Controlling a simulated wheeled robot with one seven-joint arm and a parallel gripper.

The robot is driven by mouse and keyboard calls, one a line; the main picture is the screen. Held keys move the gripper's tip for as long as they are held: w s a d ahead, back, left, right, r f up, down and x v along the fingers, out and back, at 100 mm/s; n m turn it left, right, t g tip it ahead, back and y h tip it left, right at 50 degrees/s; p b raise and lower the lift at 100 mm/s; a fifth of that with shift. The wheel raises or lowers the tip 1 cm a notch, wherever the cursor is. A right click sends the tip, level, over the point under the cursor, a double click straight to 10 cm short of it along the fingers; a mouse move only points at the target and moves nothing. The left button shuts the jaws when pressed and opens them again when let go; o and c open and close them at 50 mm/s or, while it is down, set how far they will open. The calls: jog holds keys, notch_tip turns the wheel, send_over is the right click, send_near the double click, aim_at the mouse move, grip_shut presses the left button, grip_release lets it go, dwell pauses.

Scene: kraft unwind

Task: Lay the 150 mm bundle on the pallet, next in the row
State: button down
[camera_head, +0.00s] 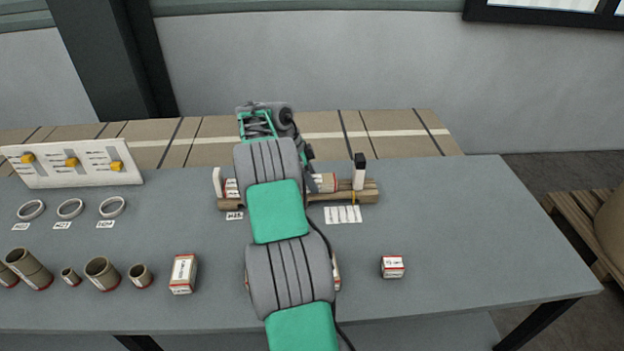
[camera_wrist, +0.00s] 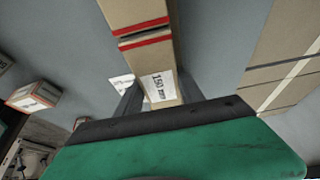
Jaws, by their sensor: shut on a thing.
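The 150 mm bundle (camera_wrist: 143,35) is a long kraft-brown piece with red and black bands and a white label reading 150 mm in the wrist view. My gripper (camera_wrist: 157,98) is shut on its label end, with a dark finger on each side. The low wooden pallet (camera_head: 370,193) lies on the table behind my arm, with an upright post near each end. Kraft pieces with white and red markings show on or above it on both sides of my arm; I cannot tell whether one is the held bundle.
A red-and-white box (camera_head: 183,272) stands left of my arm and a smaller one (camera_head: 392,266) right. Cardboard tubes (camera_head: 102,272), tape rings (camera_head: 71,209) and a white panel (camera_head: 75,163) fill the left. A brown strip runs along the back.

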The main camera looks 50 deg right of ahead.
jog(key=shift+f, duration=0.15)
dwell(0.4)
jog(key=c, duration=0.7)
grip_release()
jog(key=shift+o, duration=0.2)
jog(key=p+v, duration=0.3)
jog(key=v, duration=0.4)
jog(key=shift+w+r+p, duration=0.1)
jog(key=shift+r+p, duration=0.2)
jog(key=shift+a, duration=0.1)
